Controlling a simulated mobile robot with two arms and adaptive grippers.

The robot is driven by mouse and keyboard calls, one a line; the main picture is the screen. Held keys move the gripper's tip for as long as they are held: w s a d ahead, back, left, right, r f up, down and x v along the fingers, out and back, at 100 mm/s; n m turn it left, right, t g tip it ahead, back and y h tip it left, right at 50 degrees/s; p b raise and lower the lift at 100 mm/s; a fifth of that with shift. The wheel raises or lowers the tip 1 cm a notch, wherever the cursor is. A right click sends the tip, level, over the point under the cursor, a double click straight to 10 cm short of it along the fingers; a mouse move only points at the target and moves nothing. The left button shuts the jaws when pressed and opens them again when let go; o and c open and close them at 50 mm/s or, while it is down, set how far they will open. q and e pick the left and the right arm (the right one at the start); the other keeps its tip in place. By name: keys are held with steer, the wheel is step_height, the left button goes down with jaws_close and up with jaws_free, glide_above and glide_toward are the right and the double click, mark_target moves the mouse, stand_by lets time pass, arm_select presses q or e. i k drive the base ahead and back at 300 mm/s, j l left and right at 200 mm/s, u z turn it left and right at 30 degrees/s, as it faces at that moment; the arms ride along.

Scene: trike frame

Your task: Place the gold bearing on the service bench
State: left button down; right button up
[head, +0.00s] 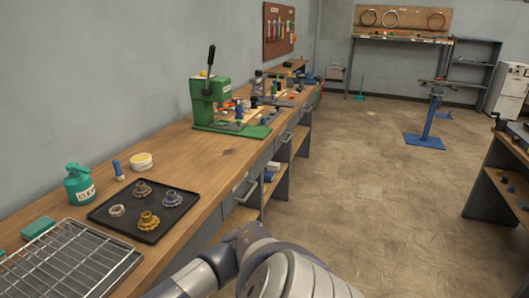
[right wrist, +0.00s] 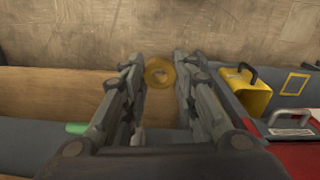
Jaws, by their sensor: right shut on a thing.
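A gold ring-shaped bearing (right wrist: 151,70) shows in the right wrist view between the fingertips of my right gripper (right wrist: 159,74), which is shut on it. Below it in that view is a wooden surface (right wrist: 60,85) with a grey edge; I cannot tell its height above it. In the head view a long wooden bench (head: 180,148) runs along the left wall. No label shows which bench is the service bench. The bearing and both gripper tips are out of the head view; one of my arms crosses its bottom.
On the long bench are a wire rack (head: 75,262), a black tray (head: 112,230) with several toothed parts, a green bottle (head: 79,185) and a green press (head: 208,100). A yellow box (right wrist: 245,92) and a red case (right wrist: 290,145) are right of the gripper. A blue stand (head: 428,120) is on the open floor.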

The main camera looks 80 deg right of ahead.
mark_target(208, 158)
steer(key=l+z, duration=0.2)
steer(key=l, duration=0.2)
steer(key=i+l+z, duration=0.15)
steer(key=l, duration=0.25)
steer(key=i+l+z, duration=0.2)
steer(key=l, duration=0.2)
steer(key=l+z, duration=0.15)
steer(key=l, duration=0.2)
steer(key=i+l+z, duration=0.2)
steer(key=l, duration=0.15)
